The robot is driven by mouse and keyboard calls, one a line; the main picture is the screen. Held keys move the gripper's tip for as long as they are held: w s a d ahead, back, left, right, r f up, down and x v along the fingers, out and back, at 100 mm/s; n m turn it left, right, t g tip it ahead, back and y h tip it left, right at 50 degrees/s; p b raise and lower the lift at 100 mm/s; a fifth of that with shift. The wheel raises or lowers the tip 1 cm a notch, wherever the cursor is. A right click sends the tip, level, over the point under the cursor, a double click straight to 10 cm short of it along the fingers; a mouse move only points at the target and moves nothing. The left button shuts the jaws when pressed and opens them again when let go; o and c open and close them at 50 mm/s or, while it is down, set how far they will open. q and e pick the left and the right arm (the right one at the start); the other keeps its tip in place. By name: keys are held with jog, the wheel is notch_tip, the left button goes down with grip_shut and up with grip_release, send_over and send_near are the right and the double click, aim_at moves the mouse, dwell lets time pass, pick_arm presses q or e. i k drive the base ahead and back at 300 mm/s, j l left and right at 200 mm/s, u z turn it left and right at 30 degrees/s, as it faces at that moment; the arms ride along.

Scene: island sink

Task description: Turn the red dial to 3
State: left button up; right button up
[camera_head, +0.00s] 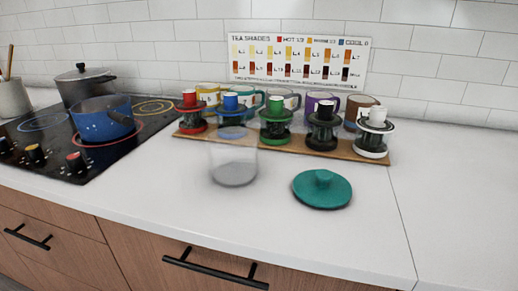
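The red dial (76,160) is a short knob with a red top on the black cooktop (55,172), near its front right corner. Its pointer and the number it stands at are too small to read. An orange-yellow dial (35,152) and a green dial (5,145) stand in a row to its left. Neither of my grippers is in view.
A blue pot (102,119) stands on a red-ringed burner behind the red dial, and a dark lidded pot (84,85) behind that. Coloured tea makers and mugs line a wooden board (290,143).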

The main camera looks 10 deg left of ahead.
aim_at(73, 161)
jog(key=u, duration=1.55)
